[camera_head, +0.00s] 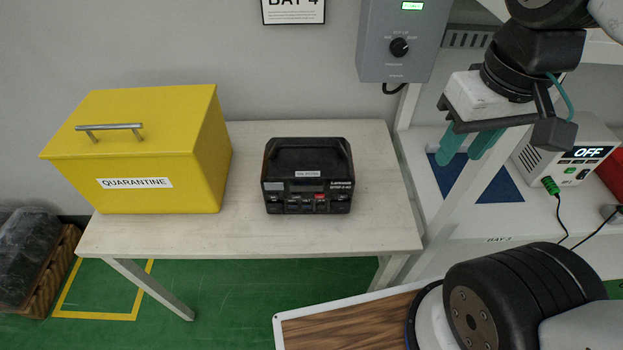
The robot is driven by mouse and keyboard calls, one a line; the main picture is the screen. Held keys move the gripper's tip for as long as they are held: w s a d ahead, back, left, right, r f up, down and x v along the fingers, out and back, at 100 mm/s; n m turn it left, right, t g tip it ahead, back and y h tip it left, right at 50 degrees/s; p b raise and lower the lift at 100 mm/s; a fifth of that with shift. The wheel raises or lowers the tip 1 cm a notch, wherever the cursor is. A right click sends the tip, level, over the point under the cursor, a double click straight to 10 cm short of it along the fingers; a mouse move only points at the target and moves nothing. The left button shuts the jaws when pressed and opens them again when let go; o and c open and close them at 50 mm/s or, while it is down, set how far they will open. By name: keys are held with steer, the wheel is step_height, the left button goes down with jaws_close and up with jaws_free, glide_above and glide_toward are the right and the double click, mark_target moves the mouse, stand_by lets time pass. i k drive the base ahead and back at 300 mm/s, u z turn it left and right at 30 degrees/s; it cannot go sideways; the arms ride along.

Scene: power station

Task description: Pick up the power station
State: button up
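The power station (307,176) is a black box with a carry handle across its top and a panel of sockets and a small screen on its front. It stands upright on a pale wooden table (330,237), right of the middle of the tabletop. My gripper (468,148) is at the upper right, in front of the shelf with the blue triangle marking. Its two teal fingers are apart with nothing visible between them. It is well to the right of the power station and does not touch it.
A yellow quarantine box (150,150) stands on the table's left part. A grey control box (400,40) hangs on the wall above right. A white unit reading OFF (565,155), with cables, sits on the right shelf.

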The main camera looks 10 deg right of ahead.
mark_target(314, 171)
steer(key=k, duration=0.85)
steer(key=u, duration=1.45)
steer(key=i, duration=1.2)
steer(key=z, duration=1.8)
